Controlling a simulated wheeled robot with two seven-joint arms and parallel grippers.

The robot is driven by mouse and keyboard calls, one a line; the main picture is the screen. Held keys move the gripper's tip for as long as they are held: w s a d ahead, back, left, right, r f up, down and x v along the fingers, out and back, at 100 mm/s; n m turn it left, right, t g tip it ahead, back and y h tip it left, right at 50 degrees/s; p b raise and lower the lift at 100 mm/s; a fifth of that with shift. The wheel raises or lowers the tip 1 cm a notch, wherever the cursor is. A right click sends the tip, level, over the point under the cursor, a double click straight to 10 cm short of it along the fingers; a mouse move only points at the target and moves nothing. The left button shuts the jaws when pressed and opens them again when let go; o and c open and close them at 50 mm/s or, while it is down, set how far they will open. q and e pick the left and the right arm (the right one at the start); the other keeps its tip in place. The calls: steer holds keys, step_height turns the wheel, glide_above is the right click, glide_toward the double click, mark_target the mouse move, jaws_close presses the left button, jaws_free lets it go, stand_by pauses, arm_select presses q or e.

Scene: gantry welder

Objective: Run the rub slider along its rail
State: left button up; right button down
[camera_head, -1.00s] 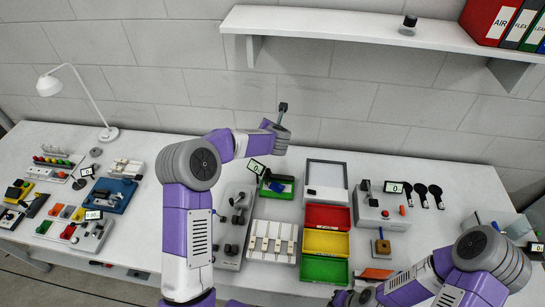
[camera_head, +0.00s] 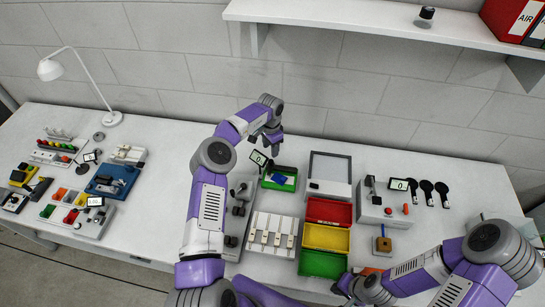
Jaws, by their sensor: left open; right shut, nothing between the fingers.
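I cannot make out for certain which part is the rub slider or its rail. A grey unit with dark knobs (camera_head: 238,210) stands on the bench, partly hidden behind my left arm. Beside it, a white rack (camera_head: 270,240) holds several upright pale pieces in slots. My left gripper (camera_head: 272,147) hangs fingers down above the back of the bench, near a small display and a green tray; it is open and holds nothing. My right gripper (camera_head: 342,287) is low at the front edge by the green bin, shut and empty; its fingers show small.
Red, yellow and green bins (camera_head: 325,237) stand mid-bench. A small green tray (camera_head: 280,178) holds a blue piece. A grey box with a red button (camera_head: 385,207) is to the right. Several small panels and a lamp (camera_head: 80,75) stand left. A shelf (camera_head: 380,28) overhangs the back.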

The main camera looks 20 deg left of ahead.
mark_target(271, 160)
arm_select(q)
step_height(271, 160, down, 7)
steer(key=shift+f, duration=0.15)
stand_by(0.4)
jaws_close()
